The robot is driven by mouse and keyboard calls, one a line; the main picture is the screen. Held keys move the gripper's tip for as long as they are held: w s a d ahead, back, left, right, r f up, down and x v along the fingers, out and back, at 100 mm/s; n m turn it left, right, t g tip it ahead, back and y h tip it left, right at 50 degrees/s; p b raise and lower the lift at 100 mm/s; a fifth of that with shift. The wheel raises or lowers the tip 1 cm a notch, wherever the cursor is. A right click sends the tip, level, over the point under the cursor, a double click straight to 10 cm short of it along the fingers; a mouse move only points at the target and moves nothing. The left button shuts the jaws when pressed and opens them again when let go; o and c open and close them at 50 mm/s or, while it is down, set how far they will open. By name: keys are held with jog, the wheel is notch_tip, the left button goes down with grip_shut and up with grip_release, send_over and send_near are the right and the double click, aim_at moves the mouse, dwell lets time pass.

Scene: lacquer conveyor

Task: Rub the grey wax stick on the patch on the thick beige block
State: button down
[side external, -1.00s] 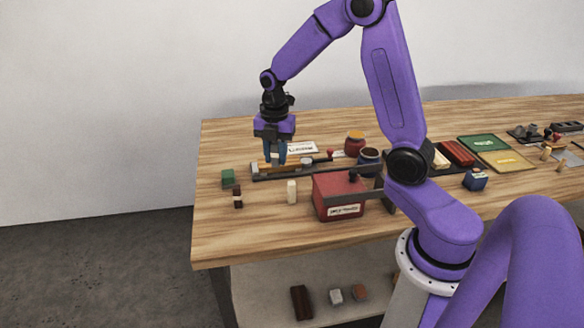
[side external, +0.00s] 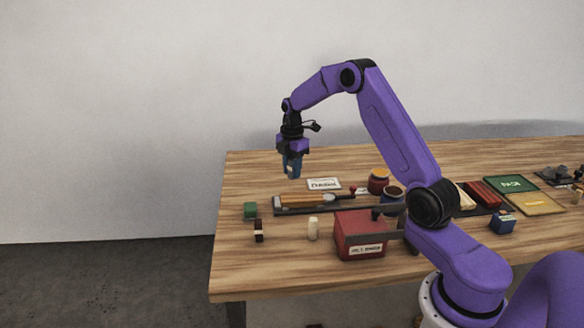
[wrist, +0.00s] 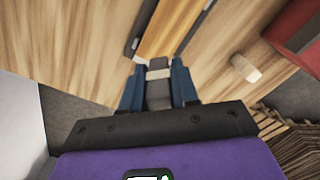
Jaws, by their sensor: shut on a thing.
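My gripper (wrist: 157,82) is shut on the grey wax stick (wrist: 158,92), which has a pale band and sits upright between the blue fingers in the wrist view. In the side view my gripper (side external: 292,172) is raised above the far left part of the table, clear of it. A long tan-orange block (side external: 310,200) lies in a dark tray below and in front of the gripper; it also shows in the wrist view (wrist: 170,25). I cannot make out a patch on it, nor be sure it is the thick beige block.
A green block (side external: 250,210), a dark banded stick (side external: 259,231) and a cream stick (side external: 313,229) stand near the tray. A red box (side external: 360,235), jars (side external: 379,181) and a white label card (side external: 324,184) are to the right. The left table edge is close by.

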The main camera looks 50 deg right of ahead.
aim_at(311, 196)
jog(key=shift+f, duration=3.05)
jog(key=shift+s+d+f, duration=0.15)
jog(key=shift+f, duration=0.3)
jog(key=shift+s+d, duration=2)
jog(key=shift+w+a, duration=2.2)
jog(key=shift+w, duration=0.05)
jog(key=shift+s+r, duration=0.1)
jog(key=shift+r, duration=3.9)
